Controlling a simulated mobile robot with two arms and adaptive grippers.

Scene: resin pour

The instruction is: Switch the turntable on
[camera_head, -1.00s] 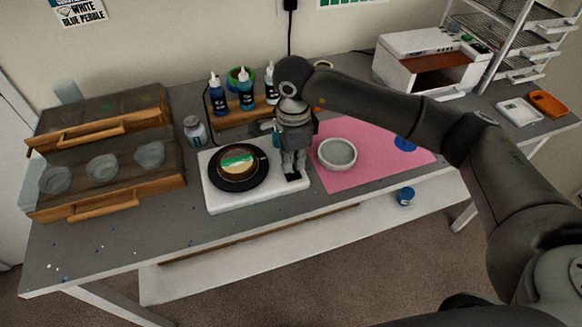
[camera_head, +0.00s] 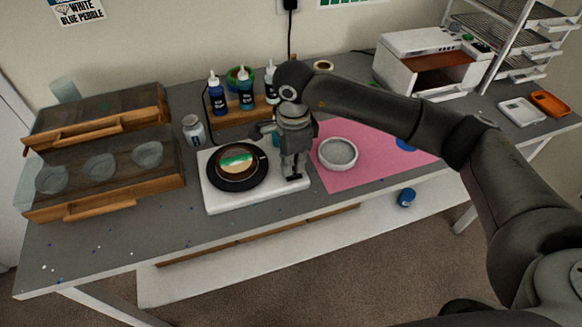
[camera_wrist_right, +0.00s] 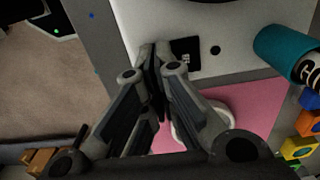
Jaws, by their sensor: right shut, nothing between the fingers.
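The turntable has a white base (camera_head: 220,201) and a black round platter (camera_head: 258,182), in the head view left of my right gripper. A round piece (camera_head: 238,160) with green, white and tan bands sits on the platter. My right gripper (camera_head: 293,177) is shut and empty, pointing down at the base's front right part. In the right wrist view the white base (camera_wrist_right: 245,22) carries a small black rectangular patch (camera_wrist_right: 187,54) and a black dot (camera_wrist_right: 215,50). The shut fingertips (camera_wrist_right: 155,52) are beside the patch; contact cannot be told. My left gripper is out of view.
A grey-white bowl (camera_head: 337,153) stands on a pink mat (camera_head: 365,180) right of the gripper. Several bottles (camera_head: 246,95) stand behind, and a jar (camera_head: 193,130) behind left. A wooden mould tray (camera_head: 160,185) is at left. A teal container (camera_wrist_right: 280,50) shows in the wrist view.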

